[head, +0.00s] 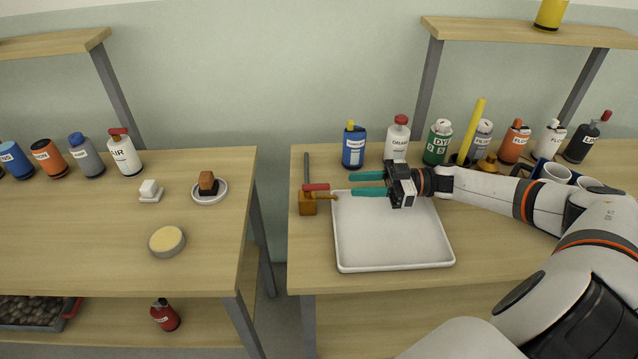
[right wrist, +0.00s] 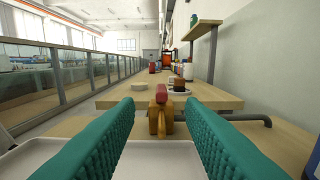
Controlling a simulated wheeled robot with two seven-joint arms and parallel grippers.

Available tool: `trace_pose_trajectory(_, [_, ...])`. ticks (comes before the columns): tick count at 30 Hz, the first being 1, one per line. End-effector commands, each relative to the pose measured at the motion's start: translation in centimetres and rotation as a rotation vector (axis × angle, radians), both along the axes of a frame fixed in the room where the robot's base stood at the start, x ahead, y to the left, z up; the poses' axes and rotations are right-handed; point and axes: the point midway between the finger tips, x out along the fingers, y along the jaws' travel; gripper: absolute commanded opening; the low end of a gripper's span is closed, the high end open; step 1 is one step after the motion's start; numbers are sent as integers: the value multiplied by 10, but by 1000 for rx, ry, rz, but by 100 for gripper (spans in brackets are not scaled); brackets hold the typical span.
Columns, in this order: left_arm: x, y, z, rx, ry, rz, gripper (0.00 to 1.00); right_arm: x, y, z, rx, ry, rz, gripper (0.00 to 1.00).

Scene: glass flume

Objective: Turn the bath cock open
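The bath cock is a brass valve body (head: 308,207) with a red lever (head: 316,187), at the left edge of the right-hand table. A dark pipe stands behind it, and its brass spout points right toward the white tray. In the right wrist view the brass body (right wrist: 158,122) and red lever (right wrist: 161,94) show ahead, framed between my fingers. My right gripper (head: 352,184) is open and empty, with teal fingers pointing left above the tray. Its tips are just right of the lever, seemingly apart from it. My left gripper is not in view.
The white tray (head: 339,248) lies below my right gripper. A blue bottle (head: 353,147) and a white bottle (head: 397,139) stand close behind. A gap separates this table from the left table (head: 215,245), which holds several bottles and small dishes.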

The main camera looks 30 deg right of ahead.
Motion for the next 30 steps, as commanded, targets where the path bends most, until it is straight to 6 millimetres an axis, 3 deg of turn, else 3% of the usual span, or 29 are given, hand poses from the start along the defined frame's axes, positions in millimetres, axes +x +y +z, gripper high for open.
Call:
trace_pose_trajectory(4, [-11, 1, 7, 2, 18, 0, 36, 17, 29, 4, 4, -5, 3, 35])
trace_pose_trajectory(12, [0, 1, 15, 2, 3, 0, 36, 41, 68, 2, 3, -2, 1, 35])
trace_pose_trajectory(18, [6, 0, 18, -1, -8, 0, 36, 48, 79, 1, 1, -1, 0, 35])
trace_pose_trajectory(26, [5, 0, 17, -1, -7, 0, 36, 48, 80, 0, 0, 0, -1, 35])
trace_pose_trajectory(30, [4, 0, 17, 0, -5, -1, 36, 48, 79, 0, 0, 0, -1, 16])
